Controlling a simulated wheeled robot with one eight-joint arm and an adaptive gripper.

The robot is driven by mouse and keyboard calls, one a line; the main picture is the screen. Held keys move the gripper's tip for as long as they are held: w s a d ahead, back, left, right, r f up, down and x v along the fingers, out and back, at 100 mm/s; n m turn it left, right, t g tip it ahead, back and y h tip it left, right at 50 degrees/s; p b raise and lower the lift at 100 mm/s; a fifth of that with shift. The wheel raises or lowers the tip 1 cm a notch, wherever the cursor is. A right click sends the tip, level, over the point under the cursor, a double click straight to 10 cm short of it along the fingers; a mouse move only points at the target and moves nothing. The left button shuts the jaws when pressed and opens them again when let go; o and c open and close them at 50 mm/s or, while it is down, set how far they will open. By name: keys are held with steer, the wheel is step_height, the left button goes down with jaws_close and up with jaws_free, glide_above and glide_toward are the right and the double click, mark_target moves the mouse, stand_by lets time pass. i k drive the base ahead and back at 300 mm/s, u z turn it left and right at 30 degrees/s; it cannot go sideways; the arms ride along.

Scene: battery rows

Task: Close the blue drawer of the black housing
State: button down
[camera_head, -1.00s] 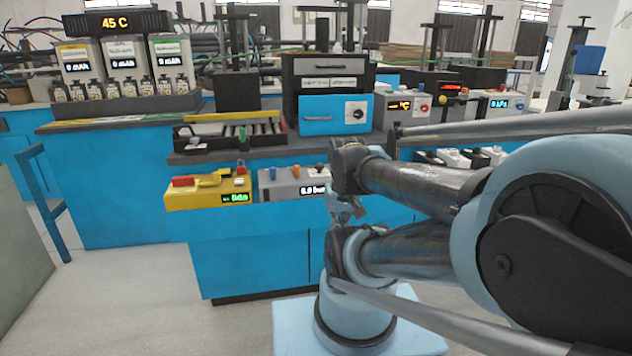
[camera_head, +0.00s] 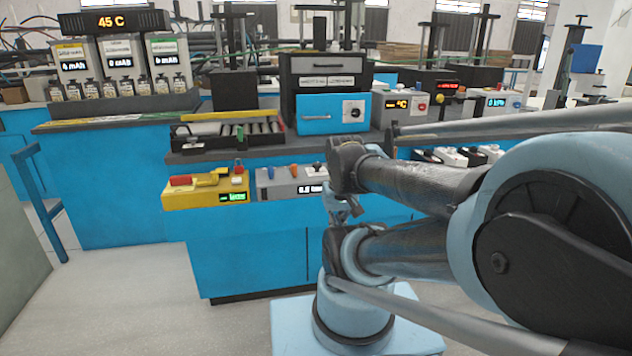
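The black housing (camera_head: 289,88) stands on the blue workbench, in the upper middle of the head view. Its blue drawer (camera_head: 316,125) is on the lower front, with a light handle at the left and a white panel with a black knob at the right. The drawer front appears to stand forward of the housing; how far is hard to tell. My arm spans the right half, its joints below and right of the drawer. A small part at the arm's end (camera_head: 342,212) hangs in front of the bench, apart from the drawer; I cannot make out its fingers.
A yellow device (camera_head: 206,193) and a grey device (camera_head: 290,188) sit at the bench's front edge below the drawer. A battery tray (camera_head: 225,138) lies left of the housing. Grey display boxes (camera_head: 398,108) stand right. Floor at the left front is clear.

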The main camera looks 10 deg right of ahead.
mark_target(323, 113)
steer(key=u, duration=1.7)
steer(key=i, duration=0.5)
steer(key=z, duration=1.7)
